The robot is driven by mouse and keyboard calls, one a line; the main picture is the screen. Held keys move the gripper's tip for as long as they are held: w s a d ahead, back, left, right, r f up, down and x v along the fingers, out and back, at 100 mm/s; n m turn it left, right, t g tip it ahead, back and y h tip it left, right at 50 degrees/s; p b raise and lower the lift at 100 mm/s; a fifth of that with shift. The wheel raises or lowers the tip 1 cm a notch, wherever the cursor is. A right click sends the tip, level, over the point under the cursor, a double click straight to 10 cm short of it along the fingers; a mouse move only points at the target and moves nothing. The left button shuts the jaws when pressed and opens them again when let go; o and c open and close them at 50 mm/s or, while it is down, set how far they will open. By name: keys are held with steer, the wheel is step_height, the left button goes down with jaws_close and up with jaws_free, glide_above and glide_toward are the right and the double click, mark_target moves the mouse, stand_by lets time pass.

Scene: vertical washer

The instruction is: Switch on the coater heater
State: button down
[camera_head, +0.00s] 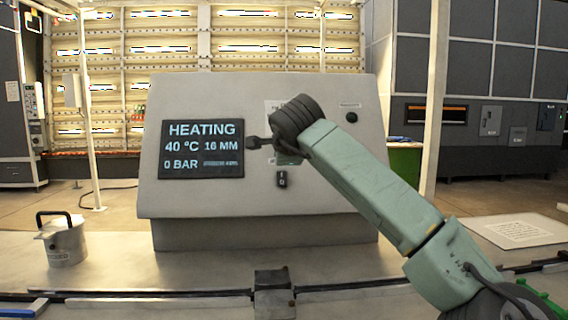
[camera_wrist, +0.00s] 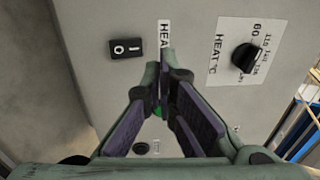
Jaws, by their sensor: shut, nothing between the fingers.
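The grey control panel (camera_head: 215,105) of the coater fills the middle of the head view. Its dark display (camera_head: 203,149) reads HEATING, 40 °C, 16 MM and 0 BAR. My gripper (camera_head: 252,143) is in front of the panel, by the display's right edge. In the wrist view my gripper (camera_wrist: 168,58) is shut and empty, its pads converging at the tips. A black rocker switch (camera_wrist: 126,47) sits left of the fingertips, beside a partly hidden HEAT label (camera_wrist: 164,33). A black knob (camera_wrist: 245,57) marked HEAT °C is at right. A green part (camera_wrist: 158,107) shows between the fingers.
A small black switch (camera_head: 282,180) is low on the panel, and a dark round knob (camera_head: 351,117) is at its right. A metal pot (camera_head: 64,243) with a black handle stands on the bench at left. My arm hides part of the panel's right half.

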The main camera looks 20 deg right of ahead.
steer(key=s+a+r+b, duration=0.1)
steer(key=s+r, duration=0.4)
steer(key=s, duration=0.1)
steer(key=shift+s+a+b, duration=0.15)
steer(key=shift+s+b, duration=0.05)
steer(key=shift+b, duration=0.1)
steer(key=shift+f, duration=0.1)
